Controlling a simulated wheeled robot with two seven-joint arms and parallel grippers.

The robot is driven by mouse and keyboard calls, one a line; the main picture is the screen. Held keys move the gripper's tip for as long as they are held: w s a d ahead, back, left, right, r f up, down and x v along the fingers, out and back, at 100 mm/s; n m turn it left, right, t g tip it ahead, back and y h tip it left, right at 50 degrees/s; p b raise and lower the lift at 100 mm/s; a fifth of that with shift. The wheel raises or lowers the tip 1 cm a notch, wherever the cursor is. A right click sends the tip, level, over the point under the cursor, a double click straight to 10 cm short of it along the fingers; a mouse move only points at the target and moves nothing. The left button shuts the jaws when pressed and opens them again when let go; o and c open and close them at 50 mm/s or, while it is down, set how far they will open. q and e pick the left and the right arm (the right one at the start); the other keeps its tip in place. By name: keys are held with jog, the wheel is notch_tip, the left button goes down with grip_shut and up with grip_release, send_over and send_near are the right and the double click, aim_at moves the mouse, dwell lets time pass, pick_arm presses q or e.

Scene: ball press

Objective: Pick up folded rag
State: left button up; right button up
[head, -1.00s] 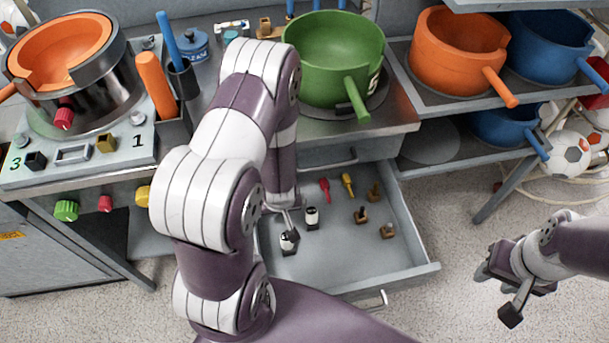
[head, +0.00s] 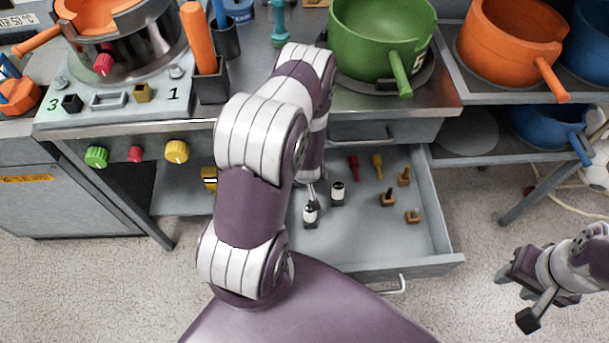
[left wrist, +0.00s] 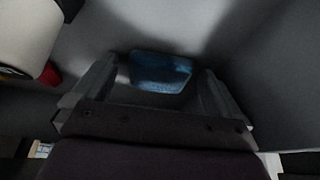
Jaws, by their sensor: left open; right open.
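The folded rag (left wrist: 160,72) is a small blue piece on a grey surface in the left wrist view. It lies between the spread fingers of my left gripper (left wrist: 160,82), which is open. I cannot tell whether the fingers touch it. In the head view the rag is hidden, and my left arm covers most of the left gripper, which is down inside the open drawer (head: 430,235). My right gripper (head: 524,288) is open and empty at the lower right, over the floor, away from the drawer.
The drawer also holds two black-and-white pieces (head: 338,193), a red tool (head: 353,166), a yellow tool (head: 377,165) and several brown pieces (head: 404,176). A green pot (head: 375,40) stands on the counter above.

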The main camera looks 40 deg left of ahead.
pick_arm(q)
jog(key=c, duration=1.1)
jog(key=shift+o, duration=0.2)
jog(key=shift+r, duration=0.5)
jog(key=s+d, duration=0.2)
jog(key=s, duration=0.1)
jog(key=s+d, duration=0.3)
jog(key=shift+d+r, duration=0.1)
jog(key=shift+r, duration=0.05)
notch_tip(320, 180, up, 14)
jog(key=p, duration=0.3)
jog(key=shift+p, duration=0.3)
jog(key=shift+s, duration=0.1)
